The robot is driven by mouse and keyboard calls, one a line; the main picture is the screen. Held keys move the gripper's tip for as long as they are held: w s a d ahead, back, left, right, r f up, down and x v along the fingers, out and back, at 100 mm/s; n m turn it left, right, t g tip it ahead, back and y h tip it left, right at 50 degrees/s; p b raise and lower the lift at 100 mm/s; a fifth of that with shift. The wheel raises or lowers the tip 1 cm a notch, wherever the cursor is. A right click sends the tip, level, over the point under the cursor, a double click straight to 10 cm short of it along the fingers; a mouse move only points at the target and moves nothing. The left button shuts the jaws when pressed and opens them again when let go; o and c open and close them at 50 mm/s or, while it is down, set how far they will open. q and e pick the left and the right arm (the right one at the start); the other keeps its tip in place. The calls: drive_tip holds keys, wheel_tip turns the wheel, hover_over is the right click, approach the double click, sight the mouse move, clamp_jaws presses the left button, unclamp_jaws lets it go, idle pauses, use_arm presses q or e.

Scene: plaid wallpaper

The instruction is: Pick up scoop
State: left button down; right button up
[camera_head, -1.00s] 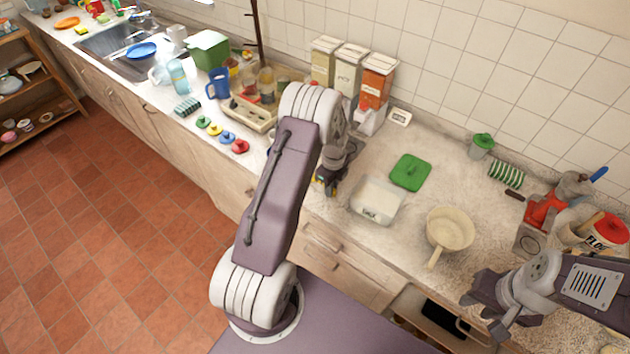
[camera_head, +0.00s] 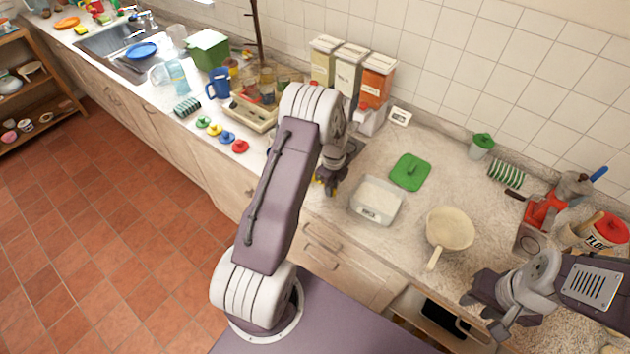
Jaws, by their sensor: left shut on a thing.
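My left gripper (camera_head: 329,184) points down over the counter, left of a white box with dark marking on its front (camera_head: 376,202). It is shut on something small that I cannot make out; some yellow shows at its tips. My own arm hides part of this area. I see no clear outline of a scoop anywhere. My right gripper (camera_head: 484,307) is at the lower right, over the counter's front edge; whether its fingers are apart is unclear.
A cream pan (camera_head: 450,229) and a green lid (camera_head: 410,172) lie on the counter. Tall canisters (camera_head: 348,72) stand by the wall. A red machine (camera_head: 541,216) and a flour canister (camera_head: 597,234) are at the right. Bare counter lies behind the pan.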

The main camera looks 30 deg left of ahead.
idle(0.4)
use_arm(q)
wheel_tip(320, 180, up, 10)
drive_tip(key=shift+b, duration=0.75)
idle(0.3)
